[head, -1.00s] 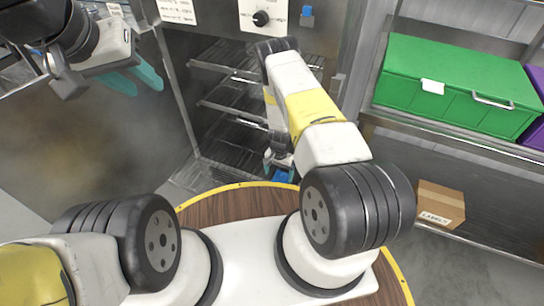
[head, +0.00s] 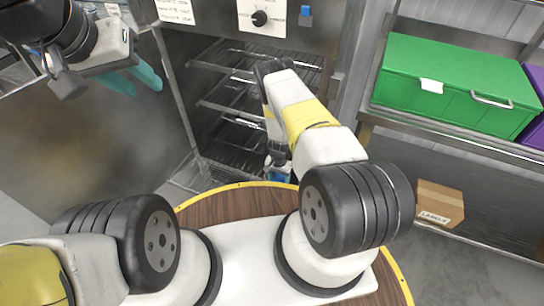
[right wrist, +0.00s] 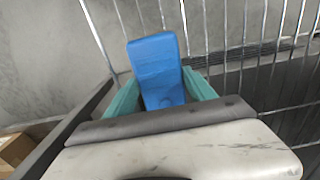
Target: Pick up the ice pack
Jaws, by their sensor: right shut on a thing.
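The ice pack (right wrist: 158,70) is a blue block in the right wrist view, upright between the teal fingers of my right gripper (right wrist: 162,95). The gripper is shut on it. In the head view, only a small blue bit of the pack (head: 281,171) shows below my right forearm, in front of the rack cabinet; most of it and the right fingers are hidden. My left gripper (head: 135,80) is at the upper left of the head view, its two teal fingers apart with nothing between them.
A green bin (head: 455,80) and a purple bin (head: 535,120) sit on the right shelf. A cardboard labels box (head: 440,204) is below.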

